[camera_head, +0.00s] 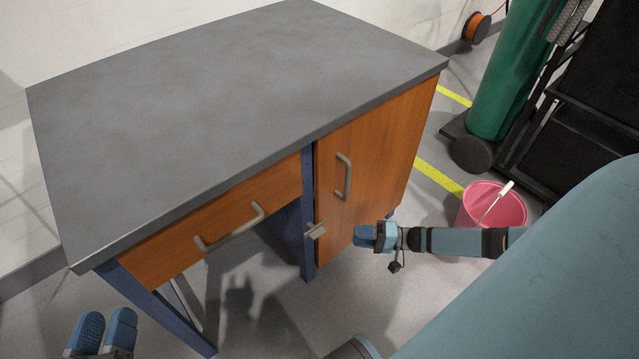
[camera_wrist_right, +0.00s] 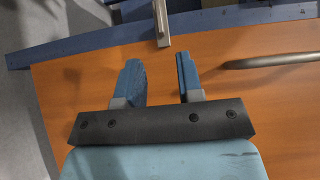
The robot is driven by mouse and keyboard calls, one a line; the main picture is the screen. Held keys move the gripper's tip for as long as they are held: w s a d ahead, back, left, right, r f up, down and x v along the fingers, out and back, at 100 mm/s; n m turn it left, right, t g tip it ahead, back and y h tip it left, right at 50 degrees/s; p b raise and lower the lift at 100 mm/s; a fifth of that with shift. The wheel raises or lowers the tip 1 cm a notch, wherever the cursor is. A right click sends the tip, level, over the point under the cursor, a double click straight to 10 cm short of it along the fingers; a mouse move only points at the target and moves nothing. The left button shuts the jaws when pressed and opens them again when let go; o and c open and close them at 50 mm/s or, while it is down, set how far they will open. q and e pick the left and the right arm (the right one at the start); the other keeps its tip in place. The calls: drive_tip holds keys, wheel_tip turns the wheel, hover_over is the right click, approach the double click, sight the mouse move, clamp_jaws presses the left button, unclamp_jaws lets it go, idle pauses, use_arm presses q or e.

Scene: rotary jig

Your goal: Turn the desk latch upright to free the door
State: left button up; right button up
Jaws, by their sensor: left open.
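The small grey metal latch (camera_head: 316,230) sits on the blue desk post and lies sideways across the edge of the orange door (camera_head: 375,150). In the right wrist view the latch (camera_wrist_right: 162,24) reaches from the blue frame over the door's edge. My right gripper (camera_head: 362,236) is in front of the door, to the right of the latch and apart from it. In the wrist view its fingers (camera_wrist_right: 160,76) are open and empty, with the latch beyond the tips, roughly in line with the gap. My left gripper (camera_head: 103,328) is open and empty at the lower left.
The door handle (camera_head: 344,177) is above the latch; it also shows in the wrist view (camera_wrist_right: 270,60). A drawer with a handle (camera_head: 230,228) is left of the post. A pink bucket (camera_head: 480,207) stands on the floor behind my right arm. The grey desktop (camera_head: 230,85) is clear.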

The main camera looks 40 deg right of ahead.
sight(321, 233)
drive_tip(key=b+x, duration=0.2)
drive_tip(key=x, duration=0.9)
drive_tip(key=shift+w+a+b, duration=0.1)
drive_tip(key=shift+w+b, duration=0.05)
drive_tip(key=shift+b, duration=0.2)
use_arm(q)
drive_tip(key=f, duration=0.3)
drive_tip(key=shift+w+f+m+g, duration=0.1)
drive_tip(key=shift+w+m+g, duration=0.1)
drive_tip(key=shift+m+g, duration=0.2)
use_arm(e)
clamp_jaws()
